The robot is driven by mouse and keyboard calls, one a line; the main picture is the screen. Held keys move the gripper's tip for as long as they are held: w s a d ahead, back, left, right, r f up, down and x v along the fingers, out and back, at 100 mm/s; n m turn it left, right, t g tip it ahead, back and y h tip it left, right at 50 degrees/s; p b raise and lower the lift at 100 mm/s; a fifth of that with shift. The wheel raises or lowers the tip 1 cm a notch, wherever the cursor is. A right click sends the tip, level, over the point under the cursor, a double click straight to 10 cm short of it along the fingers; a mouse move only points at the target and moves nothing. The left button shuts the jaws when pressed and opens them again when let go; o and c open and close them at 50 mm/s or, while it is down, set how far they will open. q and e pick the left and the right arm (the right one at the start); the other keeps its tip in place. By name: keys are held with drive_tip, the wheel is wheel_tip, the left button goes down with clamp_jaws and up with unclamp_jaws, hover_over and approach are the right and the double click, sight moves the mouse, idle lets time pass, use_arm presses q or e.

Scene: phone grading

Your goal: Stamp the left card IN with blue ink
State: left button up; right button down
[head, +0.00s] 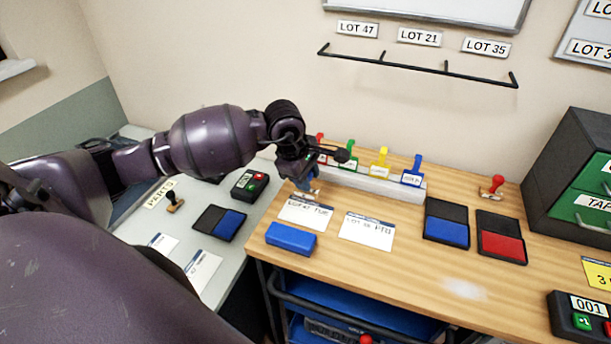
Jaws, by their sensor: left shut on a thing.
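My left gripper (303,178) reaches in from the left, pointing down over the far edge of the left card. It is shut on a small stamp (314,192), of which a bit of blue and a pale base show; the fingers hide the rest. I cannot tell whether the stamp touches the card. The left card (305,216) is white with a dark top strip and lies on the wooden table. The right card (367,231) lies beside it. An ink pad with a blue half (446,231) lies open to the right. My right gripper is out of view.
A pale rack (352,180) behind the cards holds red, green, yellow and blue clips. A blue block (290,238) lies before the left card. A red ink pad (502,245) and red-handled stamp (494,187) are at right. A grey side table (192,250) stands left.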

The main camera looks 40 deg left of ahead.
sight(306, 195)
use_arm(q)
drive_tip(key=shift+d+f, duration=0.1)
drive_tip(key=shift+f, duration=0.4)
drive_tip(key=shift+f+b, duration=0.9)
drive_tip(key=shift+f, duration=1.5)
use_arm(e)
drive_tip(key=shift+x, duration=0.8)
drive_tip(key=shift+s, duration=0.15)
use_arm(q)
drive_tip(key=shift+f, duration=0.1)
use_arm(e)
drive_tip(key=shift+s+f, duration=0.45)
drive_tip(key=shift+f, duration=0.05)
use_arm(q)
drive_tip(key=shift+b, duration=0.3)
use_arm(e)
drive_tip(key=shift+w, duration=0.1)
